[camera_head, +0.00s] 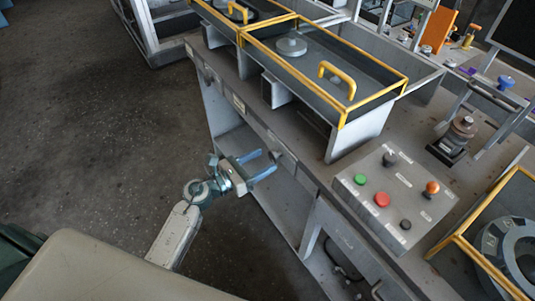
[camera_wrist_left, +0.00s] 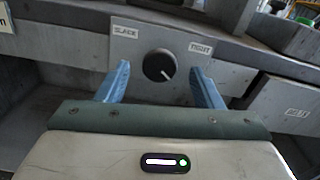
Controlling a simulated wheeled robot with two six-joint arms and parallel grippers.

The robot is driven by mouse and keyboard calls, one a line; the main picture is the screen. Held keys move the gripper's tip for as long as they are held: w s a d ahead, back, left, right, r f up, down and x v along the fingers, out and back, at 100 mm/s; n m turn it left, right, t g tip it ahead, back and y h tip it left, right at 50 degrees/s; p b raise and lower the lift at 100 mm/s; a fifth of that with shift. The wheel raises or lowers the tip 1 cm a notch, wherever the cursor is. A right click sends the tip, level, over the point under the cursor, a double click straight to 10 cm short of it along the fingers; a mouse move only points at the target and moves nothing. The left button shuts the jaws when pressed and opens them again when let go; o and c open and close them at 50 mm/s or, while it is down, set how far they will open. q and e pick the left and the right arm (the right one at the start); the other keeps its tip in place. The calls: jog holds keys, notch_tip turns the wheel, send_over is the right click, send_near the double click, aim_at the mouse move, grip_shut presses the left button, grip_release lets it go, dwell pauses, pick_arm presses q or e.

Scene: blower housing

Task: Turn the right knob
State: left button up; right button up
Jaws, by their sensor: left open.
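A round black knob (camera_wrist_left: 159,66) with a white pointer line sits on a grey plate in the left wrist view, between labels reading SLACK and TIGHT. The pointer slants to the lower right. My left gripper (camera_head: 266,164) is open, with its blue fingers pointing at the front face of the bench. In the left wrist view the fingers (camera_wrist_left: 160,70) show on either side of the knob; I cannot tell whether they touch it. In the head view a small dark knob (camera_head: 276,156) shows by the fingertips. My right gripper is not in view.
The workbench (camera_head: 300,184) has a sloped control panel (camera_head: 395,203) with green, red and orange buttons and dark knobs. Yellow-framed covers (camera_head: 352,83) stand behind it. Another yellow-framed housing (camera_head: 492,262) is at the lower right. The floor (camera_head: 110,135) at left is clear.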

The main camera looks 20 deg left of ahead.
aim_at(274, 156)
pick_arm(q)
jog(key=shift+x, duration=1.05)
jog(key=shift+w+d, duration=0.2)
jog(key=shift+c, duration=0.8)
jog(key=c, duration=0.8)
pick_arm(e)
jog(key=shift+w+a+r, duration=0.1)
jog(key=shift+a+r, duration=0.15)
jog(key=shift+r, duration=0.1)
pick_arm(q)
jog(key=shift+p, duration=0.4)
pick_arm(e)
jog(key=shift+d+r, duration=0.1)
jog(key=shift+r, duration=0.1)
